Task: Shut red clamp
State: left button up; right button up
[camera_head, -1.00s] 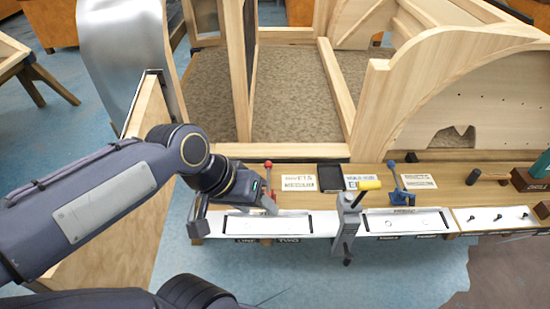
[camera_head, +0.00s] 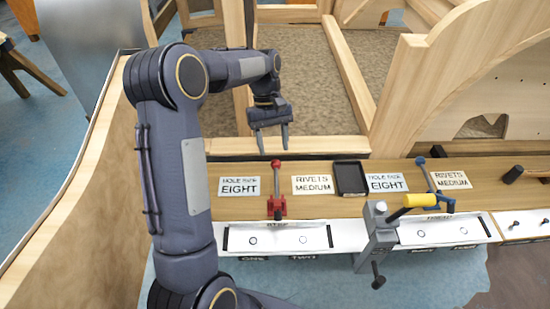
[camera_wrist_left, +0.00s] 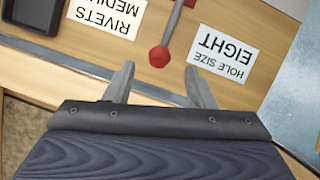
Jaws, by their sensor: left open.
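The red clamp (camera_head: 277,205) stands on the wooden bench strip, its handle upright with a red ball knob on top. In the left wrist view the handle's red knob (camera_wrist_left: 159,57) shows just beyond and between the fingertips, and its base is cut off. My left gripper (camera_head: 272,148) is open and empty, fingers pointing down, a little behind and above the knob; it also shows in the left wrist view (camera_wrist_left: 159,82). The fingers are not closed on the handle. I cannot see my right gripper.
Label cards (camera_head: 239,187) and a black tray (camera_head: 351,179) lie on the bench. A white fixture strip (camera_head: 277,238) runs in front. The wooden frame (camera_head: 288,145) is behind.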

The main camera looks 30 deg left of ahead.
pick_arm(q)
jog(key=x, duration=0.5)
jog(key=shift+w, duration=0.1)
grip_shut()
